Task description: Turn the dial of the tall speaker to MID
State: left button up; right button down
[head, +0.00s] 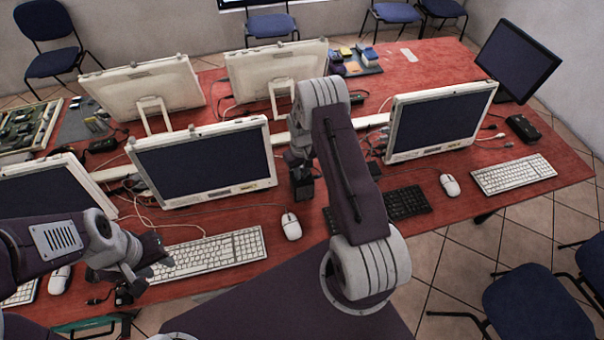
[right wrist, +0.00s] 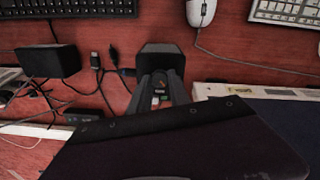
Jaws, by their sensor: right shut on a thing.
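A black box-shaped speaker (right wrist: 160,58) stands under my right gripper (right wrist: 160,84) in the right wrist view. In the head view the speaker (head: 303,188) shows as a dark block below my right gripper (head: 299,162), in front of the middle monitors. The right fingers are shut on a small dark dial with an orange mark on the speaker's face. The fingers hide much of the dial, and its setting cannot be read. Small green, white and red marks show beside it. My left gripper (head: 160,257) hangs over the left white keyboard; its finger gap is not clear.
A second black box (right wrist: 48,62) stands near the speaker, with loose black cables (right wrist: 100,72) between. A black keyboard (head: 405,203) and a white mouse (head: 291,226) lie close by. A monitor (head: 202,163) stands just left of my right gripper.

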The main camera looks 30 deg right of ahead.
aim_at(302, 174)
jog(key=m+b, duration=0.2)
jog(key=m, duration=0.2)
jog(key=shift+f, duration=0.15)
jog(key=shift+m+b, duration=0.45)
jog(key=shift+m, duration=1.75)
jog(key=c, duration=1.2)
grip_release()
notch_tip(302, 174, up, 9)
jog(key=b, duration=0.2)
jog(key=shift+w, duration=0.1)
